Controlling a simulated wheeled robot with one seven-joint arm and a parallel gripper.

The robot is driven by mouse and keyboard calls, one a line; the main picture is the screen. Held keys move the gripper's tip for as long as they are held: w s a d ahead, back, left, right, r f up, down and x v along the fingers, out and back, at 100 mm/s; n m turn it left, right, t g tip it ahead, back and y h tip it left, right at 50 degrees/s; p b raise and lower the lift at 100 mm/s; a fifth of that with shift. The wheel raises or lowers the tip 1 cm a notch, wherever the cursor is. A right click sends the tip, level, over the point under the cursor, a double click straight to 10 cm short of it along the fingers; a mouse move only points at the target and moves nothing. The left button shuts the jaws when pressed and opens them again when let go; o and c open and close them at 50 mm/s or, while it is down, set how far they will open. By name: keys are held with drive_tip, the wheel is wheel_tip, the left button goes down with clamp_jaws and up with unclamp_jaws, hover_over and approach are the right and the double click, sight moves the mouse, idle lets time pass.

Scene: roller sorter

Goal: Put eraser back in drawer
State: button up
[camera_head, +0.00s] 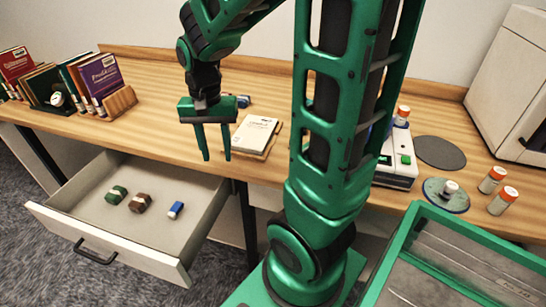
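The white drawer (112,244) under the desk is pulled open. Inside it lie a green block (116,194), a brown block (140,202) and, apart to their right, a small blue block with a white end (176,210) that looks like an eraser. My gripper (216,157) points down near the desk's front edge, behind and to the right of the blue block in the picture. Its two fingers are apart with nothing between them. A small dark blue item (243,101) lies on the desk behind my gripper, partly hidden; I cannot tell what it is.
A notepad on a wooden block (254,135) lies right of my gripper. Books (101,78) stand in holders at the left. White bottles with orange caps (492,180), a grey disc (440,152) and a white cabinet (510,80) are at the right. My arm hides the desk's middle.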

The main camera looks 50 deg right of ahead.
drive_tip(key=s+d+r+n, duration=0.1)
drive_tip(key=s+d+n, duration=0.1)
drive_tip(key=s, duration=0.6)
drive_tip(key=s+d+r+n, duration=0.1)
drive_tip(key=s+d+r, duration=0.1)
drive_tip(key=s, duration=0.6)
drive_tip(key=shift+s+d+n, duration=0.25)
drive_tip(key=shift+d+n, duration=0.15)
drive_tip(key=shift+d, duration=0.2)
drive_tip(key=shift+w+f, duration=0.2)
drive_tip(key=shift+w, duration=0.5)
